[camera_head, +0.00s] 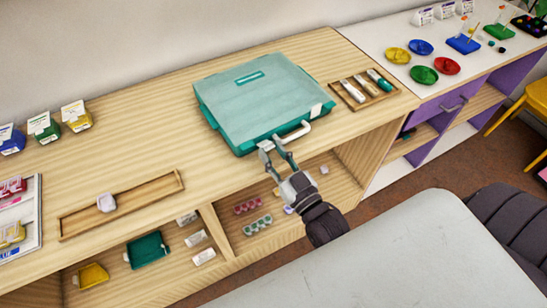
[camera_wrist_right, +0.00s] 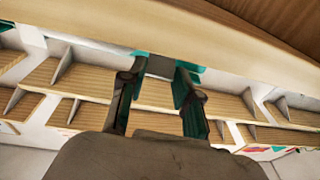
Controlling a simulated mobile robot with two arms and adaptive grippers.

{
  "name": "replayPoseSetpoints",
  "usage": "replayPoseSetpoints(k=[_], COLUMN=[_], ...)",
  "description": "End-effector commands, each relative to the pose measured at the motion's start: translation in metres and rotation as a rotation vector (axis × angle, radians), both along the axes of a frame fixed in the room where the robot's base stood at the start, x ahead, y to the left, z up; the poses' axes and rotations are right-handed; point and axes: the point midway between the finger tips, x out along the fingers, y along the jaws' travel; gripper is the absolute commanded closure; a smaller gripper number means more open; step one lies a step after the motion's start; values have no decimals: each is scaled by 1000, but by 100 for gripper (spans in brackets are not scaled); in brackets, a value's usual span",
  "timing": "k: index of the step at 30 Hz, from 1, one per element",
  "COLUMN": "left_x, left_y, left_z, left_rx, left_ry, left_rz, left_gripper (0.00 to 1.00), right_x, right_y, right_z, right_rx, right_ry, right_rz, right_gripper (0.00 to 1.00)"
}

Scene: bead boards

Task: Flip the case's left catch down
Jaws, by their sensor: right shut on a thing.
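The closed teal case (camera_head: 250,100) lies flat on the wooden counter, with its white handle (camera_head: 296,131) on the front side. A pale catch (camera_head: 316,110) shows right of the handle. My right gripper (camera_head: 275,153) is at the case's front edge, left of the handle, where the left catch sits. In the right wrist view its fingers (camera_wrist_right: 160,75) are closed in on a small grey piece (camera_wrist_right: 160,65), which seems to be the left catch. The fingers cover most of it, so its angle cannot be told. My left gripper is not in view.
A wooden tray with markers (camera_head: 364,90) lies right of the case. A long wooden tray (camera_head: 140,198) with a pale block lies to the left. Open shelves with small items (camera_head: 205,257) are below the counter edge.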

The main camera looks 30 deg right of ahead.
Motion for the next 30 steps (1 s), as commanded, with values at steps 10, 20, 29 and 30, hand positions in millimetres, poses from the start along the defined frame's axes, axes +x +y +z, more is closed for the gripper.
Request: replayPoseSetpoints(k=[10, 20, 29, 30], left_x=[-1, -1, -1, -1], left_y=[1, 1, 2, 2], left_z=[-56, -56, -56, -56], left_rx=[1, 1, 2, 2], left_ry=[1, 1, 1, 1], left_rz=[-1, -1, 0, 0], left_gripper=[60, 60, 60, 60], right_x=[0, -1, -1, -1], right_y=[0, 0, 0, 0], right_z=[-15, -11, -12, -12], right_rx=[25, 28, 27, 27], right_ry=[-215, -237, -235, -235], right_rz=[0, 0, 0, 0], right_gripper=[100, 100, 42, 42])
